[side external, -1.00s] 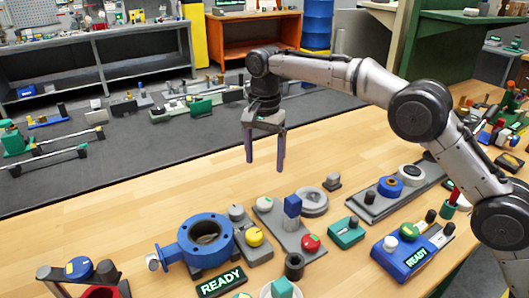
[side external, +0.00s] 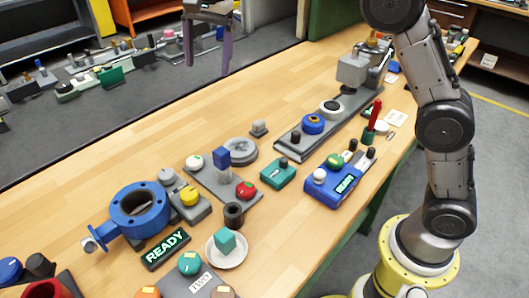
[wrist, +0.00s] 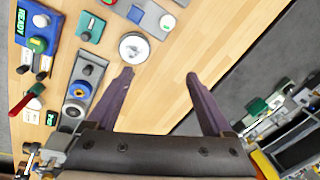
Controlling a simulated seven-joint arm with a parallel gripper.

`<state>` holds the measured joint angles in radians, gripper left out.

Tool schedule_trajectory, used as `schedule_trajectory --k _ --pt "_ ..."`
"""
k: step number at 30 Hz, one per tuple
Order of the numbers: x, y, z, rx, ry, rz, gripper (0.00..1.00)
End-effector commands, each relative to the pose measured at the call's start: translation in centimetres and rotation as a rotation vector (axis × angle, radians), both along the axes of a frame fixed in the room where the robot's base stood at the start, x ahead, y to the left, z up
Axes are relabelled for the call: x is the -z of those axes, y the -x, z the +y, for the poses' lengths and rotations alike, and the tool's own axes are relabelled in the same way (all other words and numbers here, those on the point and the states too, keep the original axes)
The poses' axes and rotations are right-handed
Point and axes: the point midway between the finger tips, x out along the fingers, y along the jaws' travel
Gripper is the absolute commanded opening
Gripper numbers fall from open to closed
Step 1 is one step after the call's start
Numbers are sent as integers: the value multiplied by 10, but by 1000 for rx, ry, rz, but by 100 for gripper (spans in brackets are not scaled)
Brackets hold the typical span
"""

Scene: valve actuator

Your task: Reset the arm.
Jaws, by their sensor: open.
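My gripper (side external: 208,66) is at the top of the side external view, above the far edge of the wooden bench. Its two dark purple fingers point down and stand apart, with nothing between them. In the wrist view the open fingers (wrist: 160,76) reach over bare wood, with a round grey-white dial (wrist: 134,47) beyond the left fingertip. My gripper touches nothing on the bench. Part of my arm is cut off by the top of the side external view.
The wooden bench (side external: 100,165) holds a blue ring-shaped valve body (side external: 113,222), a blue box reading READY (side external: 322,190), a grey rail with a blue ring (side external: 313,124), a teal block on a white dish (side external: 228,262) and several knobs. The far left of the bench is clear.

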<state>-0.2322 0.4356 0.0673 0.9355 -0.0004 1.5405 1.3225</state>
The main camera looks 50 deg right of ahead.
Motion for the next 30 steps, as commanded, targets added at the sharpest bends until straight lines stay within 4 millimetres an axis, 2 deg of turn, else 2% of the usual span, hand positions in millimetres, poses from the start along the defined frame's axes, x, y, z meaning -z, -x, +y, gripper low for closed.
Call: schedule_trajectory --k 1,6,10,14,17,20,24,27,30 --pt "-19 17 -13 6 -4 -25 85" --pt "-55 74 -46 -30 1 -98 85" --pt "-68 122 -68 -90 19 -154 85" --pt "-66 172 -86 -174 49 -208 85" --pt "-56 210 -97 -251 81 -246 85" --pt "-38 247 -106 -342 122 -280 85" --pt "0 291 -114 -491 189 -316 85" --pt "33 317 -117 -615 241 -327 85" --pt "66 334 -118 -746 286 -322 85"
